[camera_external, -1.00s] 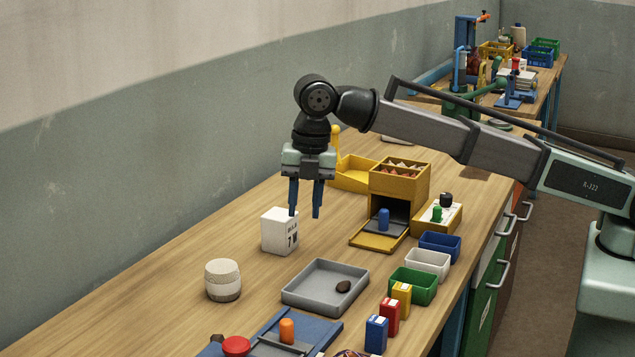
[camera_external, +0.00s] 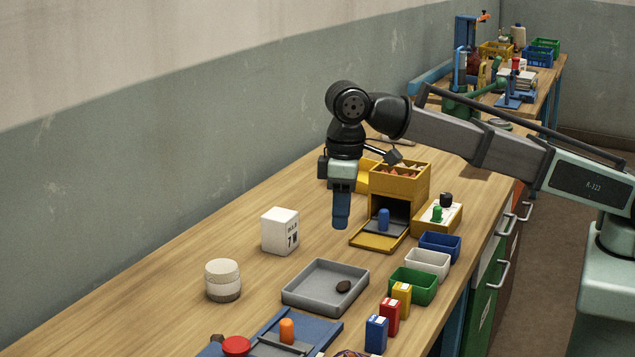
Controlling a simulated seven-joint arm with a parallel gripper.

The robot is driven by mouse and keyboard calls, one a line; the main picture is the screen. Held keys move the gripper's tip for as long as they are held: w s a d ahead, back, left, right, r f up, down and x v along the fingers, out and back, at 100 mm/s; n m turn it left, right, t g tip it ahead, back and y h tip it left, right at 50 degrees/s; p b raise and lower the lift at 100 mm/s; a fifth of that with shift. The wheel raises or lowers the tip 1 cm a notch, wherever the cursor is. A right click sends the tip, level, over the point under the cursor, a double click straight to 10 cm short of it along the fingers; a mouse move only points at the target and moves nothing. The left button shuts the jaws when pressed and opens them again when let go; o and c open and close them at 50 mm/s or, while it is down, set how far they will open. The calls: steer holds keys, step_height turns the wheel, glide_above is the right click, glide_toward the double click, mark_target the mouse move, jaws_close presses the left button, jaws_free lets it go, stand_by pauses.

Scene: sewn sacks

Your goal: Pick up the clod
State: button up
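The clod is likely the small dark brown lump (camera_external: 343,287) lying in the right part of a shallow grey tray (camera_external: 301,297) on the bench. My gripper (camera_external: 341,222) hangs pointing down above the bench, behind the tray and higher than it, apart from the lump. Its blue fingers are seen edge-on, one covering the other, so the gap between them is hidden. Nothing shows below the fingertips.
A white printed block (camera_external: 280,231) and a round pale container (camera_external: 222,281) stand left of the tray. Green (camera_external: 413,287), white (camera_external: 427,264) and blue (camera_external: 440,246) bins line the right edge. A yellow box (camera_external: 399,185) with an open front stands right of my gripper.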

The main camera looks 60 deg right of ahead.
steer(key=m, duration=2)
glide_toward(343, 286)
steer(key=shift+w+d+f, duration=0.1)
steer(key=shift+d+f, duration=0.1)
steer(key=shift+f, duration=1.15)
steer(key=shift+w+d+f, duration=0.1)
steer(key=shift+d+f, duration=0.15)
steer(key=shift+f, duration=1.15)
steer(key=shift+w+d+f, duration=0.1)
steer(key=shift+d+f, duration=0.1)
steer(key=shift+f, duration=1.15)
steer(key=shift+c, duration=0.3)
jaws_close()
